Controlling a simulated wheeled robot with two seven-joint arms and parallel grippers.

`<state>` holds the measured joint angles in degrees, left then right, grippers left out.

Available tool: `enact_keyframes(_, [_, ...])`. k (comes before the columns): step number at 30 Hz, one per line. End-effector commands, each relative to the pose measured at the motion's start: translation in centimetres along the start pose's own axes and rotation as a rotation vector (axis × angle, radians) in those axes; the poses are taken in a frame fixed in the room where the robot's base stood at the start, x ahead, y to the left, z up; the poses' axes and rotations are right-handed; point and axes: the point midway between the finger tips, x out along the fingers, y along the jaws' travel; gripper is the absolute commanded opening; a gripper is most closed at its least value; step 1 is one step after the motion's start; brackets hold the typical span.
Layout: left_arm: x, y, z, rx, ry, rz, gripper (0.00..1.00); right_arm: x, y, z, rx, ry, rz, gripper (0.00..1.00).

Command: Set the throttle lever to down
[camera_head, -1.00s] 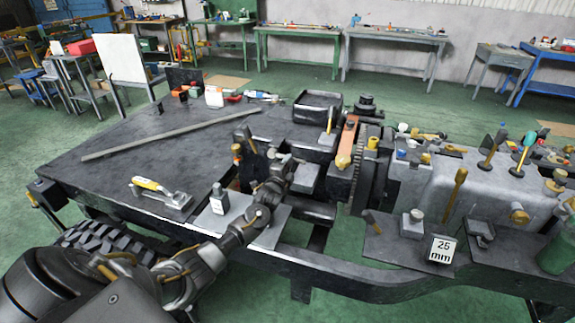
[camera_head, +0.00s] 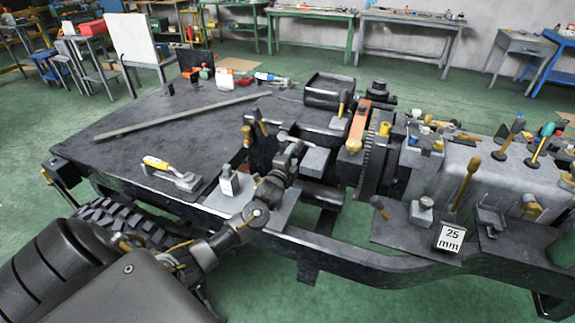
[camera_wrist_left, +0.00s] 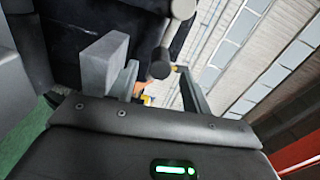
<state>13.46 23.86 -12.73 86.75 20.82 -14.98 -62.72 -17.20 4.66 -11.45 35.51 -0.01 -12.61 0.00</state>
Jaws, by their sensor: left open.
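My left gripper (camera_head: 292,150) is at the end of the arm coming in from the lower left, over the middle of the chassis frame. Its jaws are open. In the left wrist view, a dark rod with a rounded end (camera_wrist_left: 161,62) shows between the spread fingers (camera_wrist_left: 150,85); I cannot tell whether they touch it. Beside the gripper stand a dark upright handle (camera_head: 262,121) and an orange-topped one (camera_head: 247,136). A long yellow-handled lever (camera_head: 466,184) stands tilted at the right. No label tells which is the throttle lever. My right gripper is not in view.
A yellow-handled tool (camera_head: 172,172) and a long bar (camera_head: 180,116) lie on the dark deck (camera_head: 130,135). A "25 mm" block (camera_head: 450,238) and a grey engine block (camera_head: 480,180) are at the right.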

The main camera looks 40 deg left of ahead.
Motion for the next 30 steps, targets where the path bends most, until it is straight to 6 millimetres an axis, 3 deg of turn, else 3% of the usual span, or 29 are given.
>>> enact_keyframes(3, [-2.4,0.2,0.0,0.001,0.002,0.001,0.49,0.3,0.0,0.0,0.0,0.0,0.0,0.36])
enact_keyframes(9, [-4.7,0.1,0.0,0.001,0.001,0.001,0.49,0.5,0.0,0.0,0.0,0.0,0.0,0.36])
enact_keyframes(30, [-5.4,0.3,-0.2,-0.011,0.002,0.011,0.49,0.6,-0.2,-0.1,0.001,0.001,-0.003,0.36])
